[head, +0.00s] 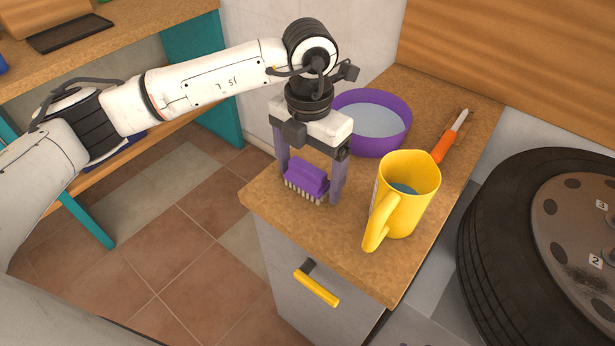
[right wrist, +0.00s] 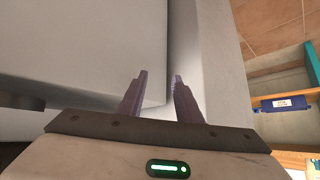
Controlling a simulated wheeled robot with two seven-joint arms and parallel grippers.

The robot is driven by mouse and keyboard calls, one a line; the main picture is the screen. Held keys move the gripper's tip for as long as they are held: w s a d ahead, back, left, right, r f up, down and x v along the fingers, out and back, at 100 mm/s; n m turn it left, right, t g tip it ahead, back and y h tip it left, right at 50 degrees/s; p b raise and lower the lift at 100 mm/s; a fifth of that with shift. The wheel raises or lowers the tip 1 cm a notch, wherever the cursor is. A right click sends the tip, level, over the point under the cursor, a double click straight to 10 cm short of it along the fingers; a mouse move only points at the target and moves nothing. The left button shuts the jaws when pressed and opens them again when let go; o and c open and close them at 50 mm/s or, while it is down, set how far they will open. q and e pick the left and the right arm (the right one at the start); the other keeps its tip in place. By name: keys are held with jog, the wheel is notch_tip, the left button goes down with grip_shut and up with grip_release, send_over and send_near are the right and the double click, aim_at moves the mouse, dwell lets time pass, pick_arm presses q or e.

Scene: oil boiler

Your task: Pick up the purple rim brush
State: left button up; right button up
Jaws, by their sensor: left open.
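The purple rim brush (head: 307,178) lies on the brown worktop of a small cabinet, near its left corner, with pale bristles facing down and towards the front. My left gripper (head: 309,188) points down over it. Its two fingers are open, one at each end of the brush, and the brush lies between them. I cannot tell whether either finger touches it. My right gripper (right wrist: 159,76) shows in the right wrist view with its fingers apart and nothing between them, facing a plain grey surface.
A yellow jug (head: 404,200) stands just right of the brush. A purple bowl (head: 382,143) sits behind, close to my left gripper. An orange-handled tool (head: 444,146) lies behind the jug. The cabinet (head: 292,258) has a yellow handle. A wheel (head: 520,235) is at the right.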

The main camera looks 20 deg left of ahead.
aim_at(308, 165)
pick_arm(q)
jog(key=c, duration=1.1)
notch_tip(308, 165, up, 10)
jog(key=shift+r, duration=0.1)
jog(key=o, duration=0.6)
jog(key=c, duration=0.4)
jog(key=shift+c, duration=0.2)
